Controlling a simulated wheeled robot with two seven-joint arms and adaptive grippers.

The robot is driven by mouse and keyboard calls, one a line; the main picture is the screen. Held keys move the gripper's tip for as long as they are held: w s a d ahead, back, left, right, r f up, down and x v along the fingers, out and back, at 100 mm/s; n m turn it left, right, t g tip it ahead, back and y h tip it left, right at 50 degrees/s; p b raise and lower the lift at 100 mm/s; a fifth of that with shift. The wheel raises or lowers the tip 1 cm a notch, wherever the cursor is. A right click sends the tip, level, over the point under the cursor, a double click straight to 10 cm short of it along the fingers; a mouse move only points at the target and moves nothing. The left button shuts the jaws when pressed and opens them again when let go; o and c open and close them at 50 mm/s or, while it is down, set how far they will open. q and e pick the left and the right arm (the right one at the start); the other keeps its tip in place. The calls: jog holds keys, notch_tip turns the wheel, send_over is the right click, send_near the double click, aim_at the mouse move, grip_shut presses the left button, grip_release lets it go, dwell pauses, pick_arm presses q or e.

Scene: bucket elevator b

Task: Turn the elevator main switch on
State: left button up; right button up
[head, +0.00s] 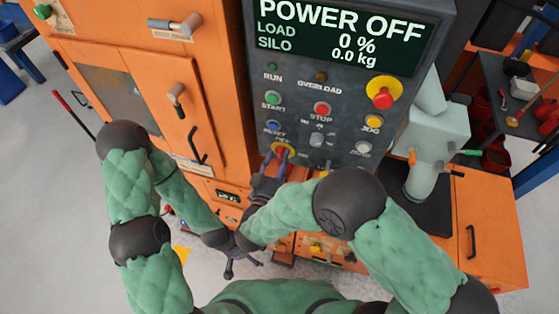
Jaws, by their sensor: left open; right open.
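The grey control panel (347,170) carries a screen (345,32) reading POWER OFF, LOAD 0 % and SILO 0.0 kg. The main switch (284,150) appears to be the yellow-and-red rotary knob low on the panel, with OFF lettering beside it. My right gripper (274,167) is open just below the knob, its fingertips close to it. It partly covers the knob, so I cannot tell whether they touch or which way the handle points. My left gripper (241,268) is open and empty, low over the floor in front of the machine.
A red emergency button (383,93) on yellow sits at the panel's right. START (273,98), STOP (322,109) and RESET (273,127) buttons lie above the knob. Orange cabinet doors with handles (177,95) stand left. A pale green machine (435,133) stands right.

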grip_shut()
jog(key=shift+m, duration=0.3)
jog(key=shift+d+f+m+b, duration=0.1)
jog(key=shift+f+m+b, duration=0.2)
jog(key=shift+m+b, duration=2.65)
jog(key=shift+d+f+m+b, duration=0.1)
jog(key=shift+f+m+b, duration=0.2)
jog(key=shift+m+b, duration=2.65)
jog(key=shift+d+f+m+b, duration=0.1)
jog(key=shift+f+m+b, duration=0.2)
jog(key=shift+m+b, duration=2.65)
